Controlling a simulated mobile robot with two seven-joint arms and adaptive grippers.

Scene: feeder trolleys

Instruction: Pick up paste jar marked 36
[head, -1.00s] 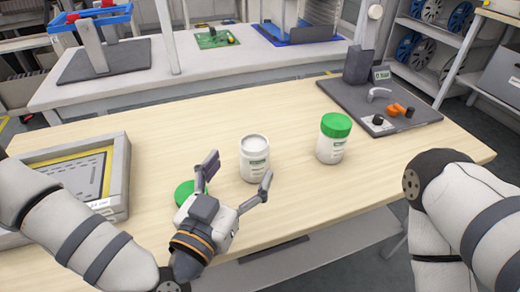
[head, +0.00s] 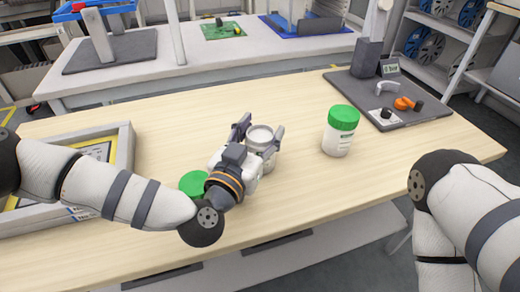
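An open white jar (head: 260,136) with no lid stands upright on the wooden table. My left gripper (head: 259,131) is around it, with one finger on each side and both fingers close against its wall. The gripper's body hides the jar's lower part and label. A second white jar (head: 337,140) with a green lid (head: 343,117) stands upright to the right, clear of the gripper. Its label is too small to read, so I cannot tell which jar is marked 36. My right gripper is out of view; only my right arm shows.
A loose green lid (head: 192,184) lies on the table (head: 300,108) just left of my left gripper. A grey framed tray (head: 124,160) lies at the left, partly behind my arm. A dark board (head: 428,112) with small parts lies at the back right. The table between the jars is clear.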

